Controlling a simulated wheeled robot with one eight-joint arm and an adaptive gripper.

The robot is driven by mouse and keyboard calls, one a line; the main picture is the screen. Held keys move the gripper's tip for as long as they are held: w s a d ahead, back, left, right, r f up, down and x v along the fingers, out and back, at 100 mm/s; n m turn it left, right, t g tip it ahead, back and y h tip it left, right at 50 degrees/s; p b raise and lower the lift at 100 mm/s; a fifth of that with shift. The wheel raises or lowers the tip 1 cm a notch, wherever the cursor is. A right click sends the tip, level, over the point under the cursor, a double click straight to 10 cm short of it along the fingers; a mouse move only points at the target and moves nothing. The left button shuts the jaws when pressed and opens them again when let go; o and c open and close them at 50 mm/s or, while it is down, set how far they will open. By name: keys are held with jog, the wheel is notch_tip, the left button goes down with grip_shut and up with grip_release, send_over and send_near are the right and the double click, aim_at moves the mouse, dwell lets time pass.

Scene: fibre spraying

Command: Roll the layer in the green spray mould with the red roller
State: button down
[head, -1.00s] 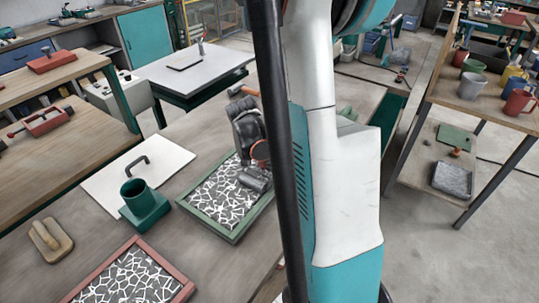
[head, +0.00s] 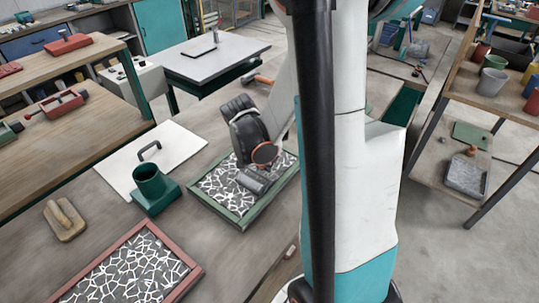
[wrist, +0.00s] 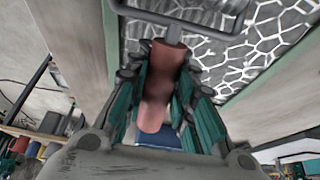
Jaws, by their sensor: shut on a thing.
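The green spray mould (head: 276,199) lies on the bench in the head view, its layer (head: 214,187) a white web over dark grey. The mould's rim also shows in the wrist view (wrist: 268,76). My gripper (wrist: 160,88) is shut on the red handle of the red roller (wrist: 163,75), with teal fingers on both sides. In the head view the roller's grey cylinder (head: 256,181) appears to rest on the layer near the mould's middle. My wrist hides the handle there, and my arm covers part of the far rim.
A red-framed mould (head: 192,282) lies in front at the left. A green pot (head: 150,185) stands close to the green mould's left side. Orange-handled tool (head: 260,80) lies behind.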

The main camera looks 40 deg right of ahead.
aim_at(258, 167)
jog(key=shift+s+a+b, duration=0.1)
jog(key=shift+s+a, duration=0.1)
jog(key=shift+a, duration=1.1)
jog(key=shift+s+a+b, duration=0.1)
jog(key=shift+s+a, duration=0.05)
jog(key=shift+a, duration=1.1)
jog(key=shift+s+a+b, duration=0.1)
jog(key=shift+s+a, duration=0.1)
jog(key=shift+a, duration=1.1)
jog(key=shift+w+d+f+b, duration=0.1)
jog(key=shift+w+d+b, duration=0.05)
jog(key=shift+d, duration=0.7)
jog(key=shift+w+d+b, duration=0.1)
jog(key=shift+d+b, duration=0.05)
jog(key=shift+d, duration=0.7)
jog(key=shift+w+d+b, duration=0.35)
jog(key=shift+w+d, duration=0.1)
jog(key=shift+d, duration=2.9)
jog(key=shift+w+d+b, duration=0.3)
jog(key=shift+w+d, duration=0.2)
jog(key=shift+d, duration=2.85)
jog(key=shift+w+d+b, duration=0.35)
jog(key=shift+w+d, duration=0.1)
jog(key=shift+d, duration=2.9)
notch_tip(258, 167, up, 7)
jog(key=p, duration=0.4)
jog(key=shift+p, duration=0.4)
